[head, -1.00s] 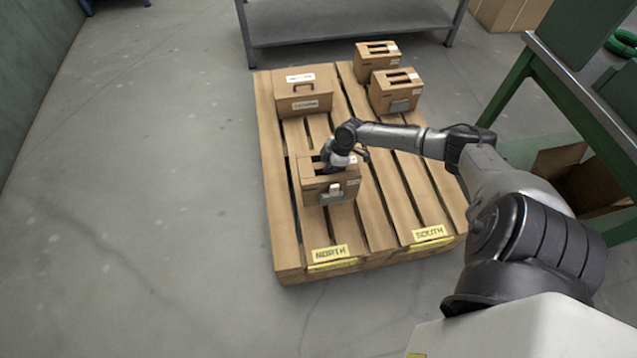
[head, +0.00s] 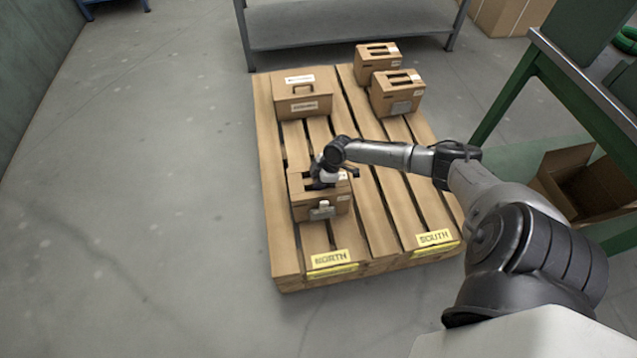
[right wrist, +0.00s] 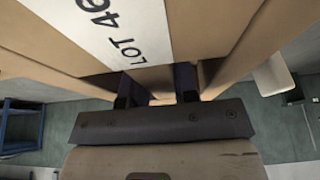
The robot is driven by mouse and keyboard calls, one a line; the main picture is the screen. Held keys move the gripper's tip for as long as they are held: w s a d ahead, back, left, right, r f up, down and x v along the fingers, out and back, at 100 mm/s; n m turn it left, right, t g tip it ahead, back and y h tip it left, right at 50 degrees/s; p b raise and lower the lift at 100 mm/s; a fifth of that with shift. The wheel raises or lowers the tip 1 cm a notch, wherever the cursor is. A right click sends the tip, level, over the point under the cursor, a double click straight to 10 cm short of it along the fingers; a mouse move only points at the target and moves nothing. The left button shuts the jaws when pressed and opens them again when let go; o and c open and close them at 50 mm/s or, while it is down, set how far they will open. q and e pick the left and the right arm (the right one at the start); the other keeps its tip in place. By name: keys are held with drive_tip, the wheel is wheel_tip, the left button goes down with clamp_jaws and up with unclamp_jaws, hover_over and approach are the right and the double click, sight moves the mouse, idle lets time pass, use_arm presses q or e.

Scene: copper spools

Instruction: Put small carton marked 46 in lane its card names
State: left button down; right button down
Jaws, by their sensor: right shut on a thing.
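The small carton (head: 320,198) is at the front of the left lane, by the yellow NORTH card (head: 331,259). In the right wrist view the carton (right wrist: 220,40) fills the top, and its white label (right wrist: 115,30) reads LOT 46, with the edge cut off. My right gripper (head: 322,178) is on the carton's top; in the right wrist view its fingers (right wrist: 158,85) are in the slot, shut on the carton. Whether the carton touches the slats is hard to tell. The yellow SOUTH card (head: 434,238) marks the right lane. My left gripper is not in view.
The wooden pallet (head: 285,235) stands on grey floor. A larger carton (head: 303,92) sits at the back of the left lane. Two small cartons (head: 377,60) (head: 398,92) sit at the back of the right lane. A green bench (head: 500,100) and an open box (head: 580,185) stand right of the pallet.

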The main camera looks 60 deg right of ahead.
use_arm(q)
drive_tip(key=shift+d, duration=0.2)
use_arm(e)
drive_tip(key=shift+w+d, duration=0.1)
drive_tip(key=c, duration=0.9)
unclamp_jaws()
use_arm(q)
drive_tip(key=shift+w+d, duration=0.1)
